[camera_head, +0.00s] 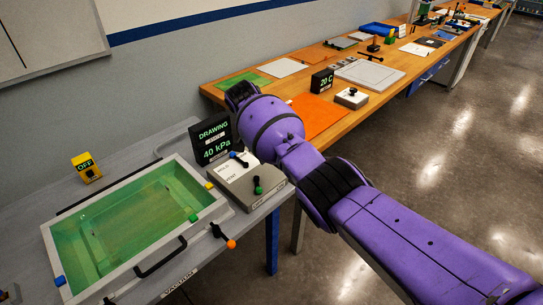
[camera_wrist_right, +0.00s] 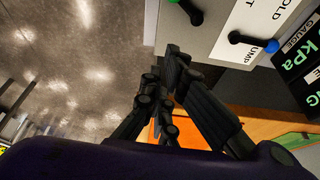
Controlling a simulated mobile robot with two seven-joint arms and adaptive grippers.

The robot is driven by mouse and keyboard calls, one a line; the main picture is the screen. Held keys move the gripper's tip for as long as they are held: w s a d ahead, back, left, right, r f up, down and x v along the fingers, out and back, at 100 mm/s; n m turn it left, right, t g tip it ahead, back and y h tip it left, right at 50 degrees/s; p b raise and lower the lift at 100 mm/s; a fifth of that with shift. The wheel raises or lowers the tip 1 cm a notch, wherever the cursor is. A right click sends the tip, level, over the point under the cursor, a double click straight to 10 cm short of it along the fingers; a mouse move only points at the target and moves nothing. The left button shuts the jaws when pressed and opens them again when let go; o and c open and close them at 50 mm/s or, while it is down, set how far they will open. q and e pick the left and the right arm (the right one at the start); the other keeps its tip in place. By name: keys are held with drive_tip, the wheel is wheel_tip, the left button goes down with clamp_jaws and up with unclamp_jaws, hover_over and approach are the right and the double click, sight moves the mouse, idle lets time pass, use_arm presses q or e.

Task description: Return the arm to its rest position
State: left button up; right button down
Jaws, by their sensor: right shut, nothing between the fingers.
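My right arm, purple with black joints, reaches in from the lower right of the head view. Its far end is beside the dark gauge display, and its gripper is hidden there. In the right wrist view my right gripper (camera_wrist_right: 172,58) has its black fingers together, with nothing between them. The box also shows in the head view (camera_head: 236,168), with a blue-tipped lever (camera_wrist_right: 255,42) and a green-tipped lever (camera_head: 257,186). My left gripper is not in view.
A grey-rimmed green bath (camera_head: 130,225) stands on the left bench, with an orange-tipped lever (camera_head: 222,236) at its front. The gauge display (camera_head: 213,139) reads 40 kPa. A wooden bench (camera_head: 385,92) with an orange mat (camera_head: 318,117) lies behind my arm. Open floor is at right.

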idle(0.3)
drive_tip(key=w+a+r+n+t+y, duration=0.4)
drive_tip(key=w+a+r+n+t, duration=0.15)
drive_tip(key=w+a+n, duration=0.2)
drive_tip(key=s+d+f+n+t+y, duration=0.1)
drive_tip(key=s+d+f+n+t, duration=0.2)
drive_tip(key=s+f, duration=0.45)
drive_tip(key=s+d+f+n+t+y, duration=0.2)
drive_tip(key=s+d+f+n, duration=0.1)
drive_tip(key=s+d+f, duration=0.5)
drive_tip(key=s+d+f+g+h, duration=0.1)
drive_tip(key=s+d+f, duration=0.3)
drive_tip(key=s, duration=0.9)
drive_tip(key=s+d+f+m+g+h, duration=0.1)
drive_tip(key=s+d+f, duration=0.3)
drive_tip(key=s, duration=1)
drive_tip(key=s+d+f+m+g+h, duration=0.1)
drive_tip(key=s+d+f, duration=0.3)
drive_tip(key=s, duration=1)
wheel_tip(320, 180, down, 3)
drive_tip(key=shift+r+g, duration=0.1)
drive_tip(key=shift+g, duration=0.55)
